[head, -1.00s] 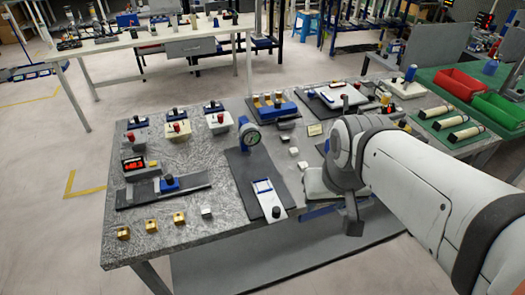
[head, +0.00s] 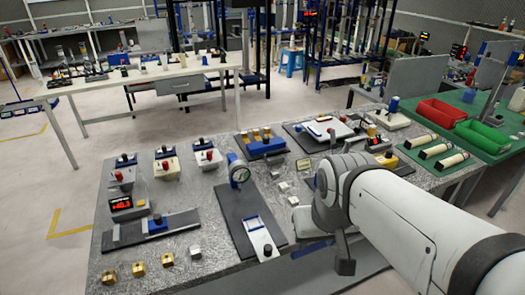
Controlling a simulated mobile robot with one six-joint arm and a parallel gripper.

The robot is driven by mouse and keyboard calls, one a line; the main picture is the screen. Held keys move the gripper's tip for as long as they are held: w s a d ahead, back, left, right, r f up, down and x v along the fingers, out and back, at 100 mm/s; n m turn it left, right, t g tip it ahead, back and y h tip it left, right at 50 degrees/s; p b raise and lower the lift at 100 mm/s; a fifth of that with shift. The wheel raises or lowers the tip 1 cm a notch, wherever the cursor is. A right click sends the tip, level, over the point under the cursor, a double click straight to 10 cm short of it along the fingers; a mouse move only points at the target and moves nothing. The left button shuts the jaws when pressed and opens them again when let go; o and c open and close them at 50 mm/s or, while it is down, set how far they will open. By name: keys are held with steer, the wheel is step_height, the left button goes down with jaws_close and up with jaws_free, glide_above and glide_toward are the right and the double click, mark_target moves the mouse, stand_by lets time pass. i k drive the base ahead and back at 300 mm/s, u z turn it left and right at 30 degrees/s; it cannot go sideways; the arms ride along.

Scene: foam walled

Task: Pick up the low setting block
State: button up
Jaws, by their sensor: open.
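A row of small blocks lies near the front left table edge: brass blocks (head: 139,269) and a silver block (head: 195,253). More small silver blocks (head: 283,187) lie by the middle of the table, right of the dark mat. I cannot tell which is the low setting block, as no label is readable. My gripper (head: 345,265) shows only in part at the end of my arm, as a dark finger low over the table's front edge. It is right of these blocks and apart from them. The rest is hidden behind my wrist.
A dial gauge (head: 239,173) stands on a dark mat (head: 235,212) between the block groups. A red display (head: 121,204) and a dark rail (head: 120,236) are at left. A blue holder (head: 267,147) and a white tray (head: 322,129) stand behind. Red and green bins (head: 449,112) are at right.

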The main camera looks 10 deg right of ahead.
mark_target(274, 174)
steer(key=z, duration=0.4)
steer(key=k, duration=1.3)
steer(key=z, duration=0.75)
steer(key=i, duration=0.9)
steer(key=u, duration=0.45)
steer(key=i, duration=1.1)
steer(key=u, duration=1.05)
steer(key=i, duration=0.3)
steer(key=u, duration=0.05)
steer(key=k, duration=0.75)
steer(key=u, duration=0.2)
steer(key=i, duration=0.65)
